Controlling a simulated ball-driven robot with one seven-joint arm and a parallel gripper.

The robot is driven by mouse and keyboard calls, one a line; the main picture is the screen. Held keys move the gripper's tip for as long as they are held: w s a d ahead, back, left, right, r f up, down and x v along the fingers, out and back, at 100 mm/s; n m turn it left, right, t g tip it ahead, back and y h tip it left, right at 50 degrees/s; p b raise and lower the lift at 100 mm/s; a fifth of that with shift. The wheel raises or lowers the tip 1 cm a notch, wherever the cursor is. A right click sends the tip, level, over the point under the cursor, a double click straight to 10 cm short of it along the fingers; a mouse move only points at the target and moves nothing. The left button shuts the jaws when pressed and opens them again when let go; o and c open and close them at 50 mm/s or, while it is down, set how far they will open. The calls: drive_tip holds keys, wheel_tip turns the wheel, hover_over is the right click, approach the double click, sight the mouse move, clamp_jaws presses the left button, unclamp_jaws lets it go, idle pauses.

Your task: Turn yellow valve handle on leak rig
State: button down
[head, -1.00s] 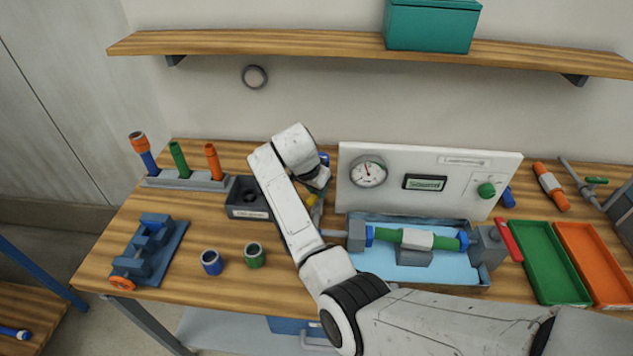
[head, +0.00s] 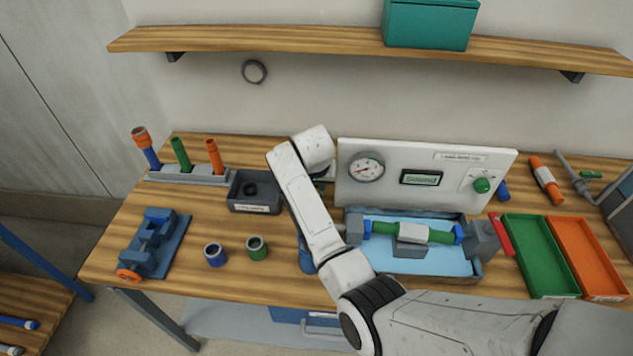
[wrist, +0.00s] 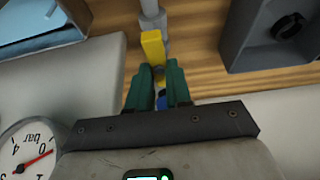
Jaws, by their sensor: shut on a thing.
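The yellow valve handle (wrist: 153,46) shows in the wrist view on a grey fitting (wrist: 153,20). My gripper (wrist: 155,80) has green fingers, closed on the near end of the handle. In the head view my arm hides the handle and the gripper. The leak rig has a blue tray (head: 435,262) with a green pipe (head: 383,228) clamped across it. Behind it stands a white panel (head: 420,195) with a gauge (head: 366,167), also in the wrist view (wrist: 27,150). Its needle points to the lower left in the head view.
A dark bin (head: 254,208) stands left of my arm; its corner is near my gripper in the wrist view. Blue (head: 215,255) and green (head: 257,248) rings stand at the front. A blue vise (head: 155,245) is farther left. Green (head: 540,255) and orange (head: 590,257) trays lie right.

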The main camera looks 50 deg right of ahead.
drive_tip(key=shift+w, duration=0.1)
drive_tip(key=c, duration=1)
unclamp_jaws()
drive_tip(key=shift+c, duration=0.2)
drive_tip(key=b+v, duration=0.1)
drive_tip(key=v, duration=0.9)
drive_tip(key=shift+r+b, duration=0.35)
drive_tip(key=shift+r, duration=0.05)
